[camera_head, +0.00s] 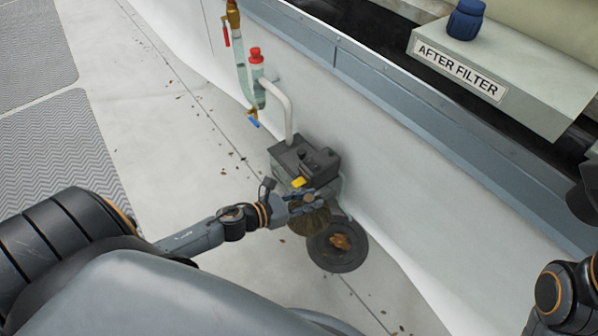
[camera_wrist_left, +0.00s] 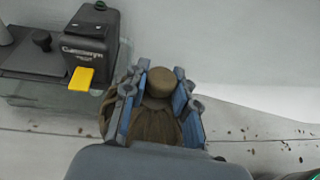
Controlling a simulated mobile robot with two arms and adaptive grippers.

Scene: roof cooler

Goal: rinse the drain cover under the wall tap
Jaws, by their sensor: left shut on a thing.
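The drain cover (camera_wrist_left: 152,124) is brown, ribbed and domed, with a round knob on top. My left gripper (camera_wrist_left: 162,84) is shut on the knob, with blue pads on both sides of it. In the head view the left gripper (camera_head: 306,199) is low beside the wall, and the brown cover (camera_head: 311,222) shows beneath it, partly hidden. Whether the cover touches the floor is unclear. A brass tap with a red lever (camera_head: 226,32) is on the wall at the upper left. My right gripper is out of view.
A dark pump box (camera_head: 305,160) with a yellow tab stands close beside the left gripper. A pale pipe (camera_head: 281,105) and a blue-levered valve (camera_head: 253,120) are above it. Leaf bits litter the pale floor; grey mats (camera_head: 50,170) lie left.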

